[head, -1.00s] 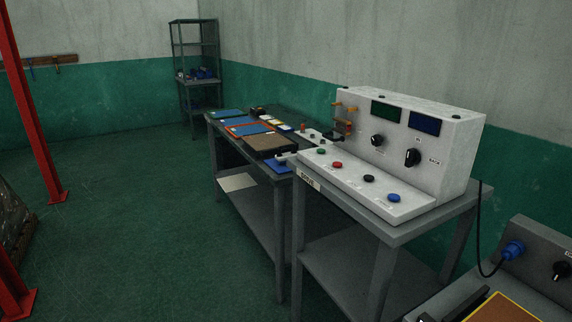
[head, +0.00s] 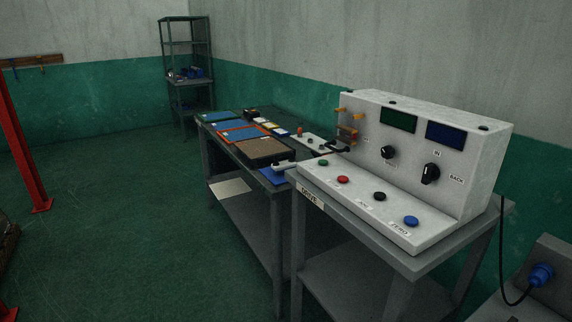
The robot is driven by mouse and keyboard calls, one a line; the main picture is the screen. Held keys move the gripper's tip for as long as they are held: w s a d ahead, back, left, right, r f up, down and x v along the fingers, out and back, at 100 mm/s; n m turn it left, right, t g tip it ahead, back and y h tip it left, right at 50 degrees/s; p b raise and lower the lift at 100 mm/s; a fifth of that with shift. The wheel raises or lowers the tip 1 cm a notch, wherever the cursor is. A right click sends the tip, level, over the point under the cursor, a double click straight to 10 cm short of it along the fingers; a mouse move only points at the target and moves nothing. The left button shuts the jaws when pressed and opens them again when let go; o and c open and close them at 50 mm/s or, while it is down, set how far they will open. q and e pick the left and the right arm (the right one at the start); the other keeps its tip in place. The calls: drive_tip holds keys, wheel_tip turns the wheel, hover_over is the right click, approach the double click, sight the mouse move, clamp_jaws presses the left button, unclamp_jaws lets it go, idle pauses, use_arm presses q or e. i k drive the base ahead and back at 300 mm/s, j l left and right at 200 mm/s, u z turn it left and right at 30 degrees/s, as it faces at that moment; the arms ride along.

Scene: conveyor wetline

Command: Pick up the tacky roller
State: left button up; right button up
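A small white, roller-like piece (head: 285,166) lies at the near end of the grey bench (head: 268,190), close to a blue sheet (head: 271,176). It may be the tacky roller, but it is too small to be sure. The control box partly blocks the view of that bench end. Neither of my grippers shows in the head view.
A white control box (head: 440,190) with buttons and knobs stands on a grey table at right. Blue and brown boards (head: 265,149) lie on the bench. A shelf rack (head: 188,75) stands behind. A red post (head: 20,150) is at left. The green floor between is clear.

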sight(278, 167)
drive_tip(key=z, duration=0.6)
drive_tip(key=i+j+z, duration=0.25)
drive_tip(key=j+z, duration=0.3)
drive_tip(key=i+j+z, duration=0.1)
drive_tip(key=j+z, duration=0.15)
drive_tip(key=j, duration=0.25)
drive_tip(key=j+z, duration=0.3)
drive_tip(key=i+j, duration=0.05)
